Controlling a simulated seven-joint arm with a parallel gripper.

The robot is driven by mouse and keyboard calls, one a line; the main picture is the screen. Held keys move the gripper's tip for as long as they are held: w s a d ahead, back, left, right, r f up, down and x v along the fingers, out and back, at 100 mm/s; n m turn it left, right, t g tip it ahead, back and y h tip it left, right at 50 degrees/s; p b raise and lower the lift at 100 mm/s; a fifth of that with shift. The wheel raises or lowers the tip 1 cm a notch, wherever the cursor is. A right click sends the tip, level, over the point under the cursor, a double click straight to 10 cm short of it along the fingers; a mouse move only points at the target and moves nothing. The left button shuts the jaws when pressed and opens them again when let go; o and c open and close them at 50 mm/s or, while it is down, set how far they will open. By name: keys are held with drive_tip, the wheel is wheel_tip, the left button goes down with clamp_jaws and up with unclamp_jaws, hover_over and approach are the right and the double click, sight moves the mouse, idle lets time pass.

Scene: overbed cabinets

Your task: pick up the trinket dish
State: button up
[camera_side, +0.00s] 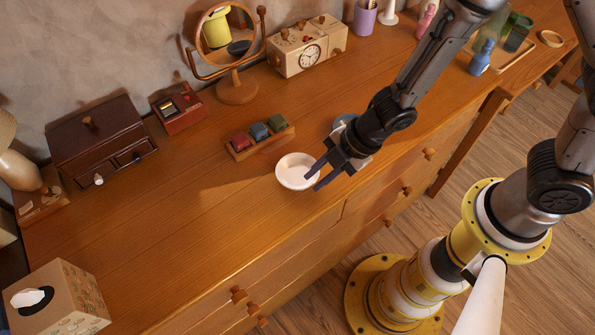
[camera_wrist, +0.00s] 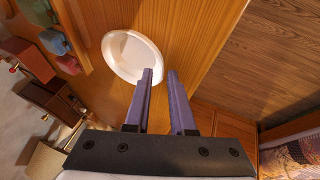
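The trinket dish (camera_side: 297,171) is a small round white bowl, upright on the wooden dresser top near its front edge. It also shows in the wrist view (camera_wrist: 122,52), beyond the left fingertip. My gripper (camera_side: 316,179) is beside the dish, on its right in the side view. In the wrist view my gripper (camera_wrist: 160,74) has its two purple-blue fingers apart with nothing between them. The left fingertip overlaps the dish's rim in the picture; I cannot tell if it touches.
A wooden tray with several coloured blocks (camera_side: 259,137) stands behind the dish. A mirror on a stand (camera_side: 235,88), a clock box (camera_side: 308,52) and a dark chest (camera_side: 100,145) line the wall. A tissue box (camera_side: 62,300) is at the near left. The dresser top left of the dish is clear.

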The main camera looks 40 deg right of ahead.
drive_tip(key=shift+w+a+f, duration=0.2)
drive_tip(key=shift+a+f, duration=0.05)
drive_tip(key=shift+f, duration=0.4)
clamp_jaws()
idle(0.9)
